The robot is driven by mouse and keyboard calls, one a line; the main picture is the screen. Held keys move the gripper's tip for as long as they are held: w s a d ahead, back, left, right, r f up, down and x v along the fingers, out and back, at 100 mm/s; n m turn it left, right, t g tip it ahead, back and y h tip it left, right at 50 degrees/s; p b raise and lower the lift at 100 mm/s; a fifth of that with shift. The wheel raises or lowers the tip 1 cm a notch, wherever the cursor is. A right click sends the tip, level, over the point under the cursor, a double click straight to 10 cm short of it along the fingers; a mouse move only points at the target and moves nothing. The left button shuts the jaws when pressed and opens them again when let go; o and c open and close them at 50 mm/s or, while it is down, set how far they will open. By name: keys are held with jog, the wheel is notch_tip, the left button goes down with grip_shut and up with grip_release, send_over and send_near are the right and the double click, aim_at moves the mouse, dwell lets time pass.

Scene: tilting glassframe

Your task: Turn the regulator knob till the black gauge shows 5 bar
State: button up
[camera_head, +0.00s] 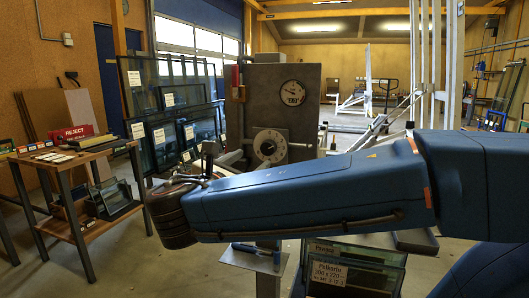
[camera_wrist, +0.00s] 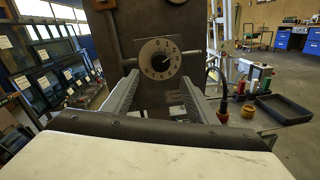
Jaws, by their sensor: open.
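The regulator knob (camera_head: 270,145) is a small black knob on a pale round dial with numbers, low on the front of a grey cabinet. In the wrist view the knob (camera_wrist: 160,62) shows between and beyond my two fingers. My gripper (camera_wrist: 159,82) is open and empty, facing the dial with a gap. In the head view my arm's wrist largely hides the gripper.
The grey cabinet (camera_head: 322,80) carries a pipe on its left. Glass frames (camera_head: 165,95) stand in a rack behind left. A wooden bench (camera_head: 65,158) with a red REJECT sign is at left. In the wrist view a black tray (camera_wrist: 283,108) and orange-yellow fittings lie right of the cabinet.

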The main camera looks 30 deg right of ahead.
aim_at(266, 150)
jog(key=shift+x, duration=5.05)
jog(key=c, duration=1.1)
